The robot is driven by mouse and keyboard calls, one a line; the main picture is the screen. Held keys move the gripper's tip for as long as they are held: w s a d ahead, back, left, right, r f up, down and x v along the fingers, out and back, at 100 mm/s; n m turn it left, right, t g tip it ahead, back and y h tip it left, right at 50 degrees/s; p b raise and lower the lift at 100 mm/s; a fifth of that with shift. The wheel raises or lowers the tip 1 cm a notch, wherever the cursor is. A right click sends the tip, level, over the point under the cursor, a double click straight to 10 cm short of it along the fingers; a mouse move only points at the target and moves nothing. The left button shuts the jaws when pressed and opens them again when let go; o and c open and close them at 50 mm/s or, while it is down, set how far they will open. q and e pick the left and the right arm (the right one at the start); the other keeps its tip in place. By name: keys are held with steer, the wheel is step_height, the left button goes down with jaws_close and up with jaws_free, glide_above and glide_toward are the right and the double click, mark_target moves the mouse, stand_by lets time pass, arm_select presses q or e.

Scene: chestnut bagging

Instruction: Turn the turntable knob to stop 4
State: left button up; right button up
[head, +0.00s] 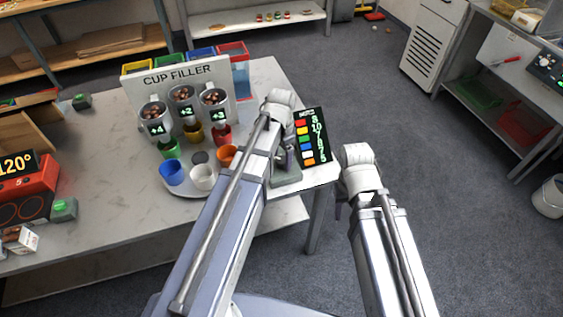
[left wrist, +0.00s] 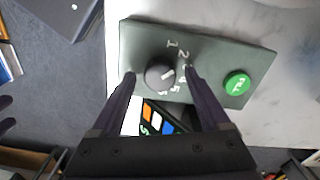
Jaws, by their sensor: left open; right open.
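The knob (left wrist: 160,76) is a dark round dial with a white pointer mark, on a grey-green control box (left wrist: 225,55) with printed numbers. My left gripper (left wrist: 160,74) is open, with one dark finger on each side of the knob; I cannot tell whether they touch it. The pointer slants up and right, roughly toward 2 or 3; a finger hides some numbers. A green button (left wrist: 237,83) sits on the box. In the head view my left arm partly covers the box (head: 287,178). The turntable (head: 182,191) carries several coloured cups. My right gripper (head: 341,197) is mostly hidden.
The cup filler (head: 180,75) stands behind the turntable. A dark board with coloured squares (head: 311,135) lies beside the control box near the table's right edge. A red heater (head: 30,192) is at the left. Open floor lies to the right.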

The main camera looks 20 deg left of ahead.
arm_select(q)
jaws_close()
stand_by(0.8)
